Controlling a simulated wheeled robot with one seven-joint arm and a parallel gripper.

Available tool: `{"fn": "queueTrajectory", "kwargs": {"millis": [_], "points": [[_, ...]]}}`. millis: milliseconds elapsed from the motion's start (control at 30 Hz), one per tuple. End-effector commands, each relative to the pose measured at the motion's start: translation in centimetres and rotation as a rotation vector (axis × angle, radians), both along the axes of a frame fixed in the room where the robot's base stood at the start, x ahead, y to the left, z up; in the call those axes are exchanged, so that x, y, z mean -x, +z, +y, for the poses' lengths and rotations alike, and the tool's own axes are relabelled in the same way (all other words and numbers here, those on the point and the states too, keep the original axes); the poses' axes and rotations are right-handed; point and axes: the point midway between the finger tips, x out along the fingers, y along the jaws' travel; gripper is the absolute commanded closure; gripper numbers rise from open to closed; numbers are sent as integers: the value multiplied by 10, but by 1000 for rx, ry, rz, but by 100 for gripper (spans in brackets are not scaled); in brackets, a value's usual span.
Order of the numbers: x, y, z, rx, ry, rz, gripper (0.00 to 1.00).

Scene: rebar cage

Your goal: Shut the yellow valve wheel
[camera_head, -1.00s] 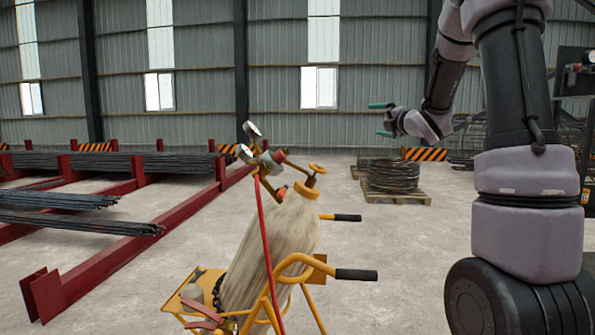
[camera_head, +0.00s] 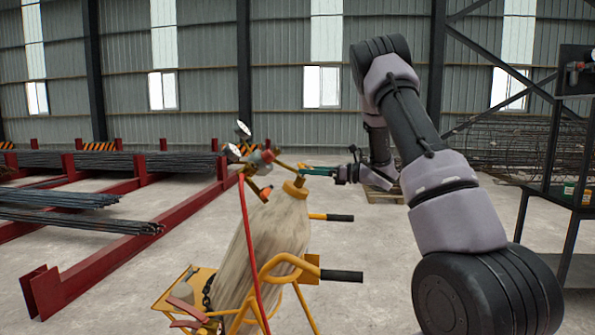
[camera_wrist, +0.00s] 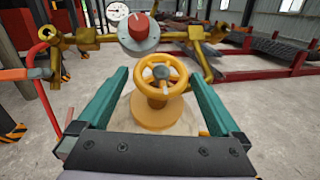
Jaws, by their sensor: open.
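The yellow valve wheel (camera_wrist: 160,75) sits on top of a pale gas cylinder (camera_head: 268,240). In the wrist view it lies straight ahead, between and a little beyond the tips of my gripper's two green fingers. My gripper (camera_wrist: 158,80) is open, with one finger to each side of the wheel and no visible contact. In the head view my gripper (camera_head: 318,171) reaches in from the right at the cylinder's top, and its fingers hide most of the wheel there. A brass regulator with a red knob (camera_wrist: 138,27) and gauges stands just behind the wheel.
The cylinder leans on a yellow cart (camera_head: 300,262) with black-gripped handles. A red hose (camera_head: 248,240) hangs from the regulator. Red racks with rebar (camera_head: 100,240) stand at left, and a dark metal frame (camera_head: 545,170) at right. Open concrete floor lies between.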

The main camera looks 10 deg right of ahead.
Motion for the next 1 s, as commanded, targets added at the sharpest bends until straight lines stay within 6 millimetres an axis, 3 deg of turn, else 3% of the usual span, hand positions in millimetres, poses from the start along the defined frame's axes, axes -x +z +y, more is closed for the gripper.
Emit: {"fn": "queueTrajectory", "kwargs": {"millis": [100,300,667,800,867,1000], "points": [[-10,0,20,0,1,1,0],[-21,0,38,0,-1,1,0],[-23,0,42,-1,-2,0,0],[-23,0,42,0,-2,1,54],[-23,0,42,0,-2,1,72],[-23,0,42,-1,-6,4,72]]}}
